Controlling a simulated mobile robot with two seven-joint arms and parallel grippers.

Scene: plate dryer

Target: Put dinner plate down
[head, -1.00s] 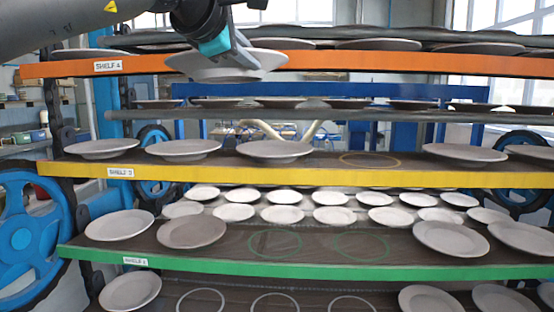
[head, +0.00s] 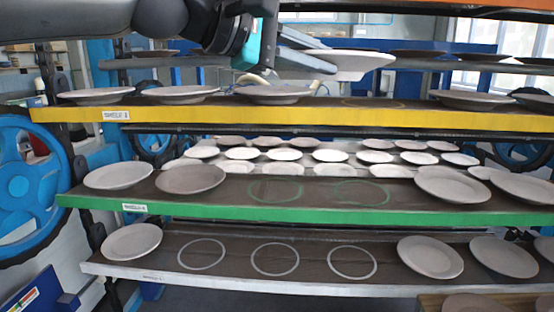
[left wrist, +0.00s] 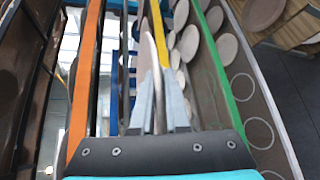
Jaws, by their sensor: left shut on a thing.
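My left gripper (head: 305,55) is shut on the rim of a pale dinner plate (head: 345,66). The plate is held roughly level above the yellow-edged shelf (head: 300,116), over the area of its empty ring mark (head: 375,103). A visible gap separates plate and shelf. In the left wrist view, the left fingers (left wrist: 160,110) grip the plate, seen almost edge-on (left wrist: 158,65). My right gripper is not in view.
Plates stand on the yellow shelf either side of the ring, including a near one (head: 274,94) and one at right (head: 468,100). The green-edged shelf (head: 300,213) and lowest shelf (head: 300,290) have empty rings. The orange-edged shelf (head: 500,8) runs above.

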